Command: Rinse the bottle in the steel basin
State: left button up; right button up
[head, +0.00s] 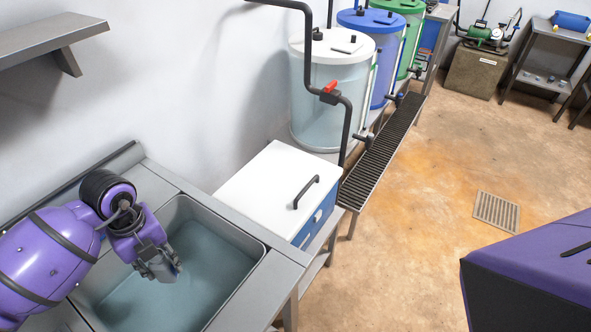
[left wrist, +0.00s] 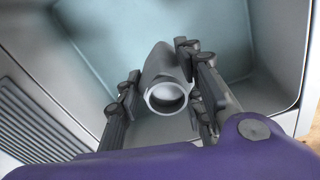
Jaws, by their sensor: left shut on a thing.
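My left gripper (head: 160,265) reaches in from the left over the steel basin (head: 232,232). In the left wrist view the left gripper (left wrist: 158,100) has its fingers on both sides of a grey bottle (left wrist: 163,70) and is shut on it. The bottle's round, pale end faces the wrist camera. The bottle is mostly hidden by the gripper in the head view. The basin (left wrist: 275,50) holds bluish water (head: 205,265). I cannot tell whether the bottle touches the water. My right gripper is not in view.
A white-lidded box (head: 270,185) with a black handle stands right beside the basin. A clear tank (head: 325,100), a blue tank and a green tank stand behind it. A grey shelf (head: 45,40) juts from the wall at upper left.

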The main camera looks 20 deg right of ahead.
aim_at(163, 271)
pick_arm(q)
notch_tip(163, 271, down, 3)
jog(key=shift+f+b, duration=0.15)
jog(key=shift+b, duration=0.55)
jog(key=shift+f+b, duration=0.4)
jog(key=shift+f, duration=0.35)
jog(key=shift+f+b, duration=0.5)
jog(key=shift+f, duration=0.35)
notch_tip(163, 271, down, 5)
jog(key=b, duration=0.3)
jog(key=shift+f+b, duration=0.55)
jog(key=shift+f, duration=0.3)
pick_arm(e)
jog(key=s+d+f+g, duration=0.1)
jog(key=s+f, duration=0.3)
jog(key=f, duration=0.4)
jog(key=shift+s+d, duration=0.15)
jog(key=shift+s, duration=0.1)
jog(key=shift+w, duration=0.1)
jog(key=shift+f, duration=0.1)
